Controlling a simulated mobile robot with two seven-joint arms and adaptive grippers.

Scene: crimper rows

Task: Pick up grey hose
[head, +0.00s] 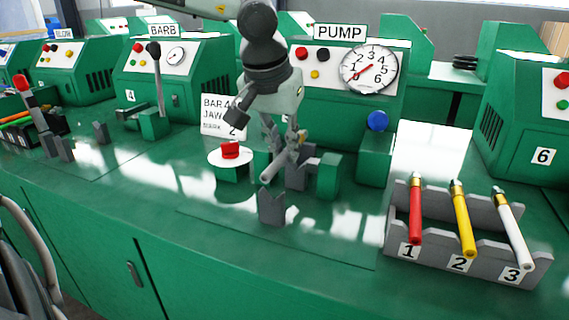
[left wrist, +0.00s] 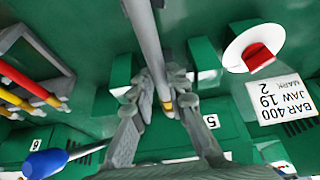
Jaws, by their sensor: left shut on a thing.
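The grey hose (head: 272,172) is a short pale tube with a brass-coloured end, seen in the left wrist view (left wrist: 146,42). My left gripper (head: 285,146) is shut on it close to the brass end; the fingers (left wrist: 163,98) lie on either side. In the head view the hose slants down toward the front left, near the grey notched block (head: 272,207) at the PUMP station. I cannot tell whether it touches that block. The gripper hides part of the hose and the fixture behind it. My right gripper is in neither view.
A grey rack (head: 400,248) at right holds red (head: 415,215), yellow (head: 462,220) and white (head: 510,230) hoses. Beside the gripper stand a red button on a white disc (head: 230,153), green blocks (head: 328,177) and a blue knob (head: 377,121). The bench front is clear.

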